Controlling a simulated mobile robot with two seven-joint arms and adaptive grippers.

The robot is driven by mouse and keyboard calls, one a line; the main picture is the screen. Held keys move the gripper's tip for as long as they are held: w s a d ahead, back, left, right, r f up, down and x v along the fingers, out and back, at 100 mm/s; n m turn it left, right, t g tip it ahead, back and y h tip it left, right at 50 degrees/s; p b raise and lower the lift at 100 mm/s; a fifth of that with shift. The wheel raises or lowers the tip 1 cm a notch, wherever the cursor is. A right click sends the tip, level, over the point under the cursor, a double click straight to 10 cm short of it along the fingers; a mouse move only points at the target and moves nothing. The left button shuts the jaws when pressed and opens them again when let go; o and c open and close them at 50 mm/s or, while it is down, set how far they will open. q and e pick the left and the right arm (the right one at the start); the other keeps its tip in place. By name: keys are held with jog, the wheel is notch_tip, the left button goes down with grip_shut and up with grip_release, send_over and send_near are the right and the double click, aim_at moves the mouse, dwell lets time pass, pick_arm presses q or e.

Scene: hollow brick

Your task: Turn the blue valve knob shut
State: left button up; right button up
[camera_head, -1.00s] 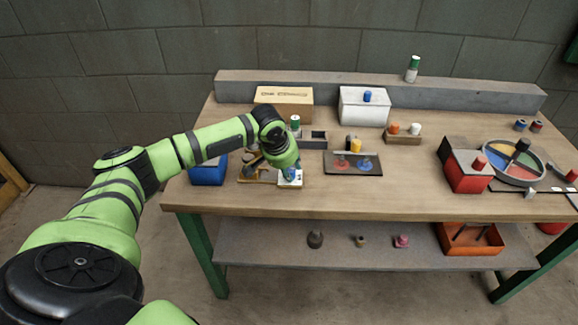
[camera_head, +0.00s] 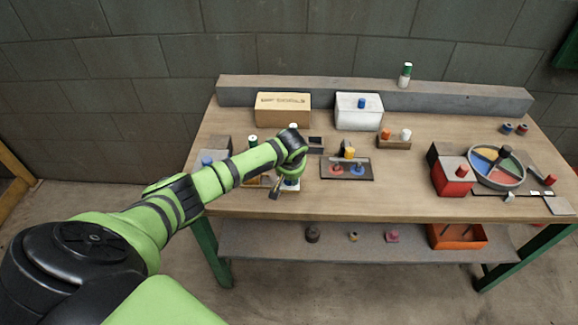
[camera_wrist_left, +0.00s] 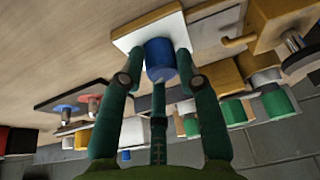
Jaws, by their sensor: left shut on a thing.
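The blue valve knob (camera_wrist_left: 160,60) is a short blue cylinder standing on a white plate (camera_wrist_left: 122,40) on the workbench. My left gripper (camera_wrist_left: 160,66) is shut on the knob, with its green fingers around the knob's sides in the left wrist view. In the head view the left gripper (camera_head: 288,179) points down at the white plate (camera_head: 292,187) near the bench's front left. There the gripper and wrist mostly hide the knob. My right gripper is not in view.
Right of the plate lies a dark board (camera_head: 347,175) with red and blue discs. A wooden box (camera_head: 283,111) and a white box (camera_head: 358,119) stand behind. A red box (camera_head: 453,179) and a colored round tray (camera_head: 520,178) are at the right. Bare bench shows in front.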

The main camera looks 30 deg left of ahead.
pick_arm(q)
jog(key=shift+w+a+r+n+y+p, duration=0.1)
jog(key=shift+w+r+n+y+p, duration=0.15)
jog(key=shift+n, duration=0.25)
jog(key=shift+w+a+r+n+y+p, duration=0.15)
jog(key=shift+n+p, duration=0.15)
jog(key=shift+n, duration=0.2)
jog(key=n, duration=0.1)
jog(key=n+g, duration=0.1)
jog(key=shift+d+f+n+y+p, duration=0.15)
jog(key=shift+n+y+p, duration=0.15)
jog(key=shift+n+p, duration=0.1)
jog(key=shift+f+n+g+b, duration=0.1)
jog(key=shift+n+g+b, duration=0.35)
jog(key=shift+n, duration=0.75)
jog(key=shift+n+g+y+b, duration=0.3)
jog(key=shift+n+g+b, duration=0.35)
jog(key=shift+n, duration=0.85)
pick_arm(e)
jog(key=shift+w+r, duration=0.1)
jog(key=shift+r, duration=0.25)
pick_arm(q)
jog(key=shift+a, duration=0.2)
jog(key=o, duration=1.1)
jog(key=shift+s, duration=0.2)
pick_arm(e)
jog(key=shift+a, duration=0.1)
pick_arm(q)
jog(key=shift+f, duration=0.1)
